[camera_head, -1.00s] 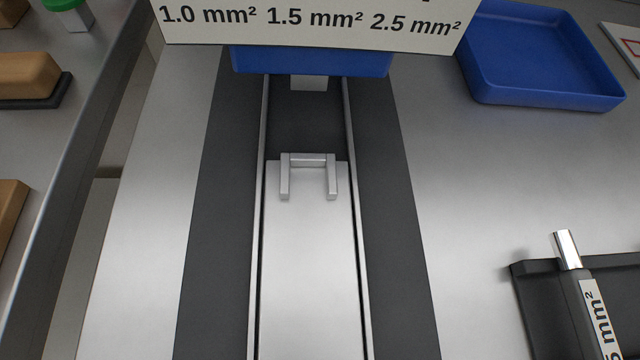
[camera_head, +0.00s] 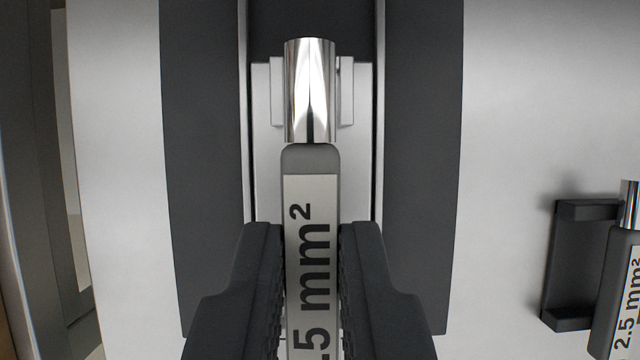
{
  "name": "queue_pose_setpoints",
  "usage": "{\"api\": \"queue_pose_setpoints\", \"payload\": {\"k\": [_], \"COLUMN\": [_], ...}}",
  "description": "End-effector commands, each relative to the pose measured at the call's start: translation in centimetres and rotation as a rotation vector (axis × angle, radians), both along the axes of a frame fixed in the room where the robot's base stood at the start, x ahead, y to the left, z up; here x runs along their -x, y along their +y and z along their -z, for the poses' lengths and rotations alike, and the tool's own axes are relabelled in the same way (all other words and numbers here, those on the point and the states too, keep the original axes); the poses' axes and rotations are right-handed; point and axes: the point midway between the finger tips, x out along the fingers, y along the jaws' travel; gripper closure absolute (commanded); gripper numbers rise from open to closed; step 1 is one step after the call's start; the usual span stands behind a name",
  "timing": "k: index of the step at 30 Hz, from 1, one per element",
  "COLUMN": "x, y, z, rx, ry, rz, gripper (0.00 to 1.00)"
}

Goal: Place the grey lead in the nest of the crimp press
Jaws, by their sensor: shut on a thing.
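My gripper (camera_head: 312,250) is shut on a grey lead (camera_head: 311,158), with one dark finger on each side of its white label. The label reads ".5 mm²", and its first digit is out of view. The lead's shiny metal end (camera_head: 310,90) points up the picture. It overlaps the middle of the pale U-shaped nest (camera_head: 348,90) on the press slide (camera_head: 266,165). The nest's two arms show on either side of the metal end. I cannot tell whether the metal end rests in the nest or is held above it.
A second grey lead (camera_head: 622,265), labelled 2.5 mm², lies in a black holder (camera_head: 552,265) at the right edge. Dark strips (camera_head: 205,170) flank the slide's rails. The bare metal surface between the right strip and the holder is clear.

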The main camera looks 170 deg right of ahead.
Motion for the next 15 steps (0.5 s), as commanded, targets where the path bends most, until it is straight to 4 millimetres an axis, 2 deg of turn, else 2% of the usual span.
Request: {"api": "queue_pose_setpoints", "payload": {"k": [6, 15], "x": [0.1, 0.0], "y": [0.0, 0.0], "z": [3.2, 3.5], "rx": [-0.001, 0.001], "ry": [0.004, -0.002], "rz": [0.000, 0.000], "gripper": [1.00, 1.00]}}
